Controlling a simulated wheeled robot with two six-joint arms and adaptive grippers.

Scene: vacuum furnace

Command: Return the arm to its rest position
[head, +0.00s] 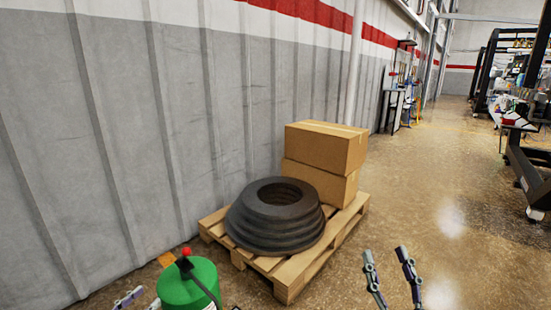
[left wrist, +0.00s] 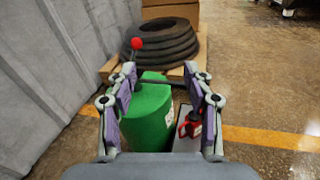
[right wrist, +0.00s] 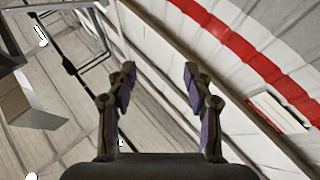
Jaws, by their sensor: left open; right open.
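My left gripper (head: 143,297) shows only its fingertips at the bottom left of the head view. In the left wrist view my left gripper (left wrist: 160,74) is open and empty, with a green cylinder (left wrist: 148,120) beyond and between its fingers. My right gripper (head: 390,260) points up from the bottom edge of the head view, right of the pallet. In the right wrist view my right gripper (right wrist: 159,74) is open and empty, facing the upper wall and ceiling. Most of both arms is hidden from the head view.
A wooden pallet (head: 290,278) holds stacked dark rings (head: 275,229) and cardboard boxes (head: 325,147) by the grey wall (head: 120,120). The green cylinder (head: 188,285) with a red-knobbed lever stands in front. A red object (left wrist: 190,127) sits beside it.

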